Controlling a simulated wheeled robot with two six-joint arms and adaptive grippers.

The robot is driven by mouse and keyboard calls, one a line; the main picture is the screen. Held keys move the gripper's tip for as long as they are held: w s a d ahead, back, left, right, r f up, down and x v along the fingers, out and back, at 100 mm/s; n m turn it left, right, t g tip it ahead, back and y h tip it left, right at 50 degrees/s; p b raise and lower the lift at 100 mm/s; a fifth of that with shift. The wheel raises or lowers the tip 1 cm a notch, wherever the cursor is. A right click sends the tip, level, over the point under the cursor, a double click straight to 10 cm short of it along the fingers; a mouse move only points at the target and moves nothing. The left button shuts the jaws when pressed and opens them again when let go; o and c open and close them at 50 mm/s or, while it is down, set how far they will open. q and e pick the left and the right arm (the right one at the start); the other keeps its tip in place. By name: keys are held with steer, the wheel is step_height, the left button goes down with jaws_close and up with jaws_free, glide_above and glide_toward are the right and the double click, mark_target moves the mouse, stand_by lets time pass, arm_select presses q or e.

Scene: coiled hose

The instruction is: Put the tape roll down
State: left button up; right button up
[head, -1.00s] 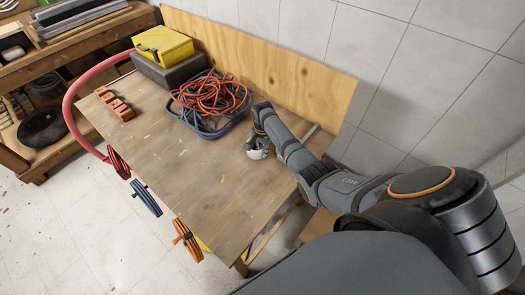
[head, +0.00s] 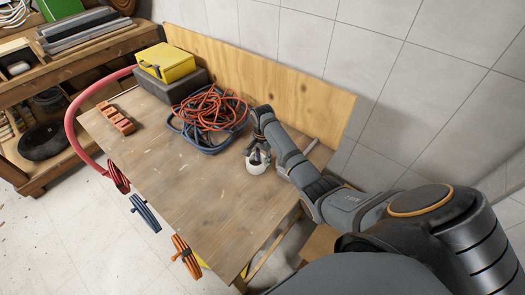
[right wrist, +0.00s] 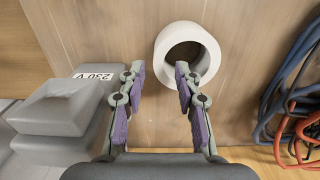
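The white tape roll (head: 257,165) is on the wooden table (head: 190,190), at its right part. In the right wrist view the roll (right wrist: 208,50) shows as a thick white ring with a dark hole. My right gripper (head: 258,150) is right at the roll. In the right wrist view its two fingers (right wrist: 158,78) stand apart. The right finger overlaps the roll's lower edge; the left finger is clear of it, with bare wood between. I cannot tell whether the right finger touches the roll. My left gripper is not in view.
Orange and blue coils (head: 212,113) lie behind the roll. A yellow case (head: 166,62) sits on a dark box at the back left. An orange holed block (head: 115,118) lies at left. A grey box labelled 230 V (right wrist: 65,105) is beside my right gripper. The table's front middle is clear.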

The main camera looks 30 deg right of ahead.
step_height(320, 180, up, 7)
steer(key=shift+b, duration=0.3)
steer(key=shift+f, duration=0.1)
steer(key=shift+s+f, duration=0.1)
